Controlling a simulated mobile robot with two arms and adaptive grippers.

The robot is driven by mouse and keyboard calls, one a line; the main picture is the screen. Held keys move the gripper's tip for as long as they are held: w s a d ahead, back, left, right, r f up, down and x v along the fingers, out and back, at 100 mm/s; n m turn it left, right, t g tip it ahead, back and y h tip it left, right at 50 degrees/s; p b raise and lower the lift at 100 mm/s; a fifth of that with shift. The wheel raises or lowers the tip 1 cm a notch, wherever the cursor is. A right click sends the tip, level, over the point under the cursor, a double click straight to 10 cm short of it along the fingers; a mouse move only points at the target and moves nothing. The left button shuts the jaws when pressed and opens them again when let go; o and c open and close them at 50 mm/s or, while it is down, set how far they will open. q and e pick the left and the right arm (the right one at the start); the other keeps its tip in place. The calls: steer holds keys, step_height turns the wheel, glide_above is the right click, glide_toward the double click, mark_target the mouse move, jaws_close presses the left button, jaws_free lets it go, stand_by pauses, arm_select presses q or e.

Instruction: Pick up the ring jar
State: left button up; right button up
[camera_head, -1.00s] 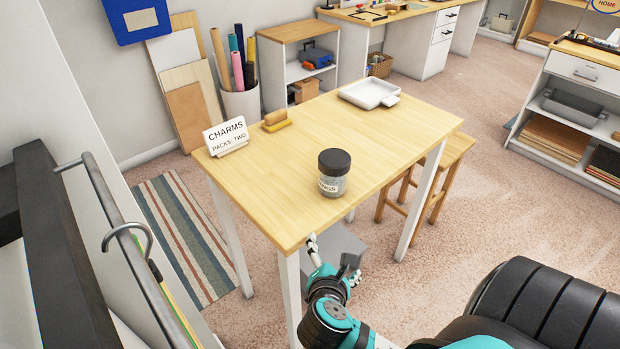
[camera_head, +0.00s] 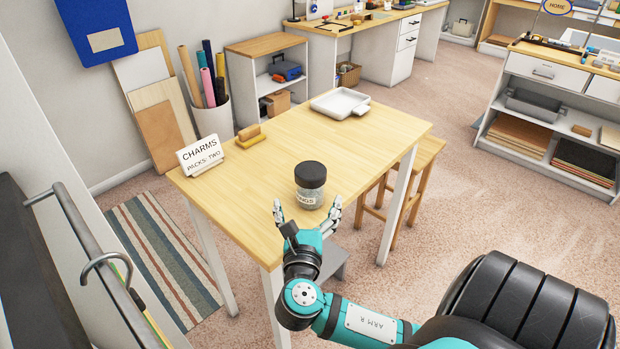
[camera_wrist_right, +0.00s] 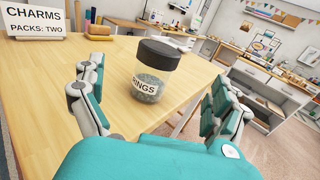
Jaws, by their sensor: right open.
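The ring jar (camera_head: 309,190) stands upright on the wooden table (camera_head: 250,190), near its front edge. It is clear with a dark lid and a white label, partly readable as "RINGS". In the right wrist view the jar (camera_wrist_right: 150,82) stands ahead, between and beyond the two fingers. My right gripper (camera_head: 307,212) is open and empty at the table's front edge, just short of the jar. Its fingers also show in the right wrist view (camera_wrist_right: 155,105), spread to either side. My left gripper is not in view.
A "CHARMS" sign (camera_head: 200,154) and a yellow-and-brown block (camera_head: 250,136) stand at the table's left. A white tray (camera_head: 340,102) lies at the far end. A wooden stool (camera_head: 400,190) stands under the right side. The table around the jar is clear.

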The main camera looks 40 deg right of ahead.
mark_target(310, 169)
steer(key=x, duration=0.6)
steer(key=shift+w+d+p, duration=0.15)
steer(key=shift+d+p, duration=0.05)
steer(key=shift+p, duration=0.1)
steer(key=x, duration=0.2)
steer(key=p+x, duration=0.1)
steer(key=x, duration=0.1)
steer(key=shift+r, duration=0.35)
steer(key=shift+w+d+f, duration=0.1)
steer(key=shift+w+d, duration=0.3)
steer(key=shift+d, duration=0.05)
steer(key=c, duration=1.7)
steer(key=shift+c, duration=0.5)
